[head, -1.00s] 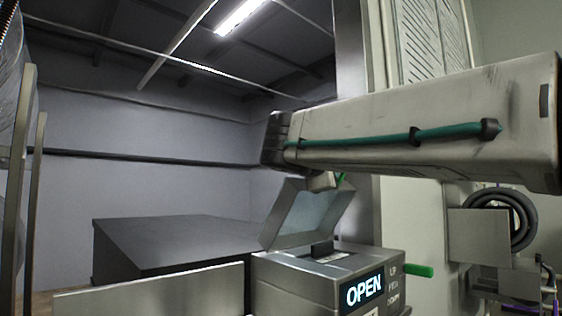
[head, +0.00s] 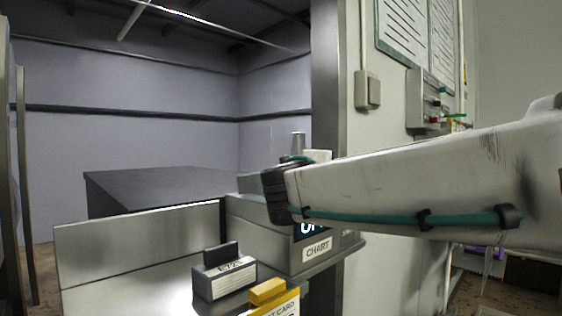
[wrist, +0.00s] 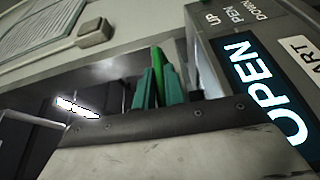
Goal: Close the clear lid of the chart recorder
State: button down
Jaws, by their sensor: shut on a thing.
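The chart recorder (head: 262,236) is a grey metal box left of my arm's end. Its CHART label shows, and its lit display is partly covered by my arm. In the wrist view its panel (wrist: 205,75) carries a display (wrist: 265,90) reading OPEN. The clear lid does not stand raised in view; a small grey patch behind my arm may be part of it, but I cannot tell. My gripper (wrist: 158,88) has teal fingers shut on a bright green tab (wrist: 157,62) beside the panel's top edge. My arm hides this spot in the head view.
A small block with a black grip (head: 225,278) and a yellow card holder (head: 270,292) stand in front of the recorder. A dark bench (head: 150,190) lies behind a metal panel (head: 135,250). A wall with boards rises at right.

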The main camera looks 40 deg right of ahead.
jog(key=shift+w+a+f, duration=0.1)
jog(key=shift+a+f, duration=0.05)
jog(key=shift+f, duration=0.5)
jog(key=c, duration=1.5)
grip_release()
jog(key=shift+r, duration=0.1)
jog(key=v, duration=0.7)
jog(key=shift+a, duration=0.25)
jog(key=shift+s, duration=0.2)
